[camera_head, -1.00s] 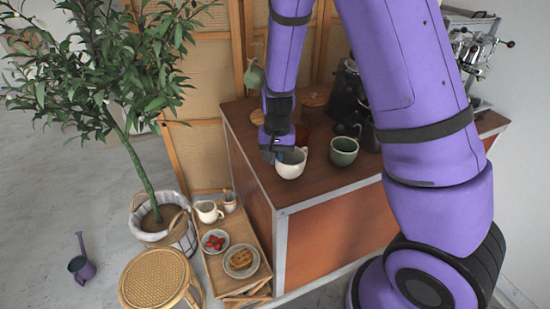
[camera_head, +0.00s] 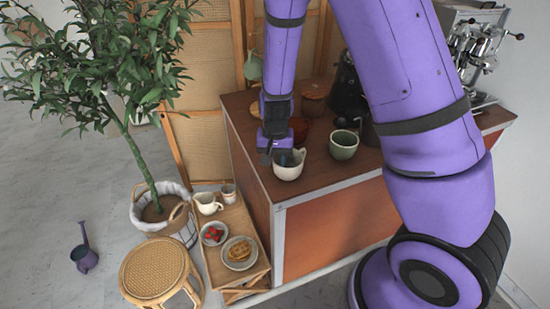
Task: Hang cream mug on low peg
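The cream mug (camera_head: 288,171) stands upright on the brown top of the cart (camera_head: 265,178), near its front left corner. My gripper (camera_head: 284,157) points down at the mug, with its fingertips at the mug's rim and opening. The fingers are small and partly hidden, so I cannot tell whether they are open or shut on the mug. A pale green mug (camera_head: 253,68) hangs high on the wooden screen behind the cart, partly behind my arm. I cannot make out a free low peg.
A dark green mug (camera_head: 343,146) stands right of the cream mug. A wooden-lidded jar (camera_head: 314,98) and a dark grinder (camera_head: 347,95) stand behind. A low wooden shelf (camera_head: 215,262) holds a pitcher and plates. A potted tree (camera_head: 160,213) and a rattan stool (camera_head: 155,270) are left.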

